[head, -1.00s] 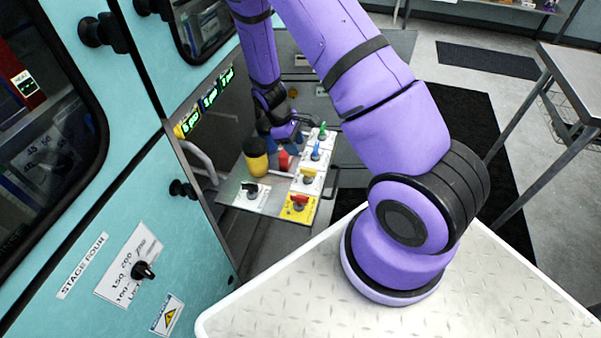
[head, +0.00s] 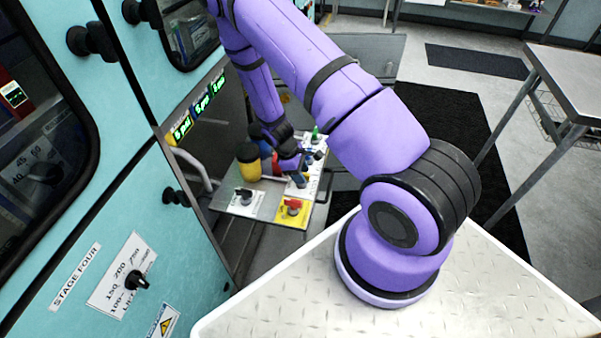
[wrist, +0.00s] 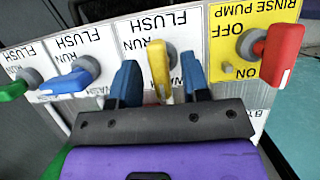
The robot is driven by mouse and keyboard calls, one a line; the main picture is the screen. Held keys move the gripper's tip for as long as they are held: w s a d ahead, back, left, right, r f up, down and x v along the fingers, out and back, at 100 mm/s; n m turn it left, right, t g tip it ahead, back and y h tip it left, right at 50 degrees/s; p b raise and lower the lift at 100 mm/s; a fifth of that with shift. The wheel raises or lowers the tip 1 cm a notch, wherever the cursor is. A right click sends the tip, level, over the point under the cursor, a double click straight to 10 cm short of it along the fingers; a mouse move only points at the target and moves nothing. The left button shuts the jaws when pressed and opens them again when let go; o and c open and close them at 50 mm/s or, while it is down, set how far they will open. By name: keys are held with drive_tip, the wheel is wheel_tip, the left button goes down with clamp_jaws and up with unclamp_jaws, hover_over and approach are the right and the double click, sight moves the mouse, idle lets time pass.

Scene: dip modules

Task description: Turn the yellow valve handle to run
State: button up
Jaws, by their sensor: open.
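The yellow valve handle (wrist: 159,70) is in the middle of the wrist view, on a white plate marked FLUSH and RUN, with the lettering upside down. It extends from its pivot down the picture, towards my gripper. My gripper (wrist: 160,84) is open, with one blue finger on each side of the handle. The right finger looks closer to it; contact is unclear. In the head view my gripper (head: 298,168) is over the valve panel (head: 267,207) and hides the yellow handle.
A red handle (wrist: 281,52) on the yellow RINSE PUMP plate is close on the right in the wrist view. A blue handle (wrist: 72,78) and a green handle (wrist: 15,90) are on the left. A yellow-and-black cylinder (head: 248,164) stands beside the gripper in the head view.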

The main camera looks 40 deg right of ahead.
drive_tip(key=shift+c, duration=0.4)
clamp_jaws()
drive_tip(key=shift+m, duration=0.3)
drive_tip(key=m, duration=0.2)
drive_tip(key=m+y, duration=0.1)
drive_tip(key=shift+d+m+g+y, duration=0.1)
drive_tip(key=shift+m+g+y, duration=0.2)
drive_tip(key=shift+m+g, duration=0.1)
drive_tip(key=m, duration=0.2)
drive_tip(key=m+y, duration=0.1)
drive_tip(key=m, duration=0.1)
drive_tip(key=shift+d+y, duration=0.1)
drive_tip(key=shift+y, duration=0.2)
drive_tip(key=m+y, duration=0.1)
drive_tip(key=m, duration=0.4)
drive_tip(key=shift+y, duration=0.4)
drive_tip(key=shift+m+t+y, duration=0.35)
drive_tip(key=shift+m, duration=0.75)
drive_tip(key=shift+m+t+y, duration=0.35)
drive_tip(key=shift+m, duration=0.75)
